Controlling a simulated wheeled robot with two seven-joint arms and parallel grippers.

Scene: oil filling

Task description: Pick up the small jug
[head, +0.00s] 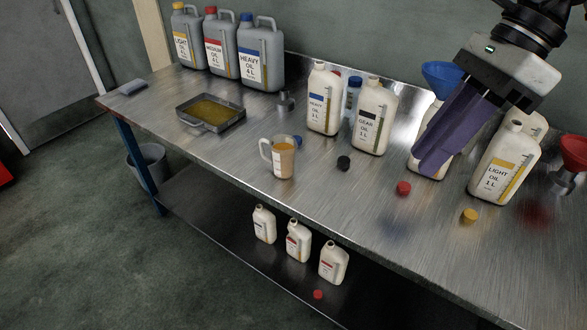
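The small jug (283,160) stands upright on the metal bench, near its front edge, left of the picture's middle. It is clear, holds brown liquid and has its handle on the left. My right gripper (433,160), with long purple fingers, points down and left over the right part of the bench. It is well to the right of the jug and apart from it. The fingers overlap a white bottle (427,172) behind them. Whether they are apart or together, or touch the bottle, I cannot tell. My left gripper is out of view.
White one-litre bottles (323,100) and loose caps (403,188) stand right of the jug. A tray of oil (208,122) lies to its left, with grey canisters (260,60) behind. A blue funnel (441,75) and a red funnel (573,150) are at right. Small bottles (298,243) stand on the lower shelf.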

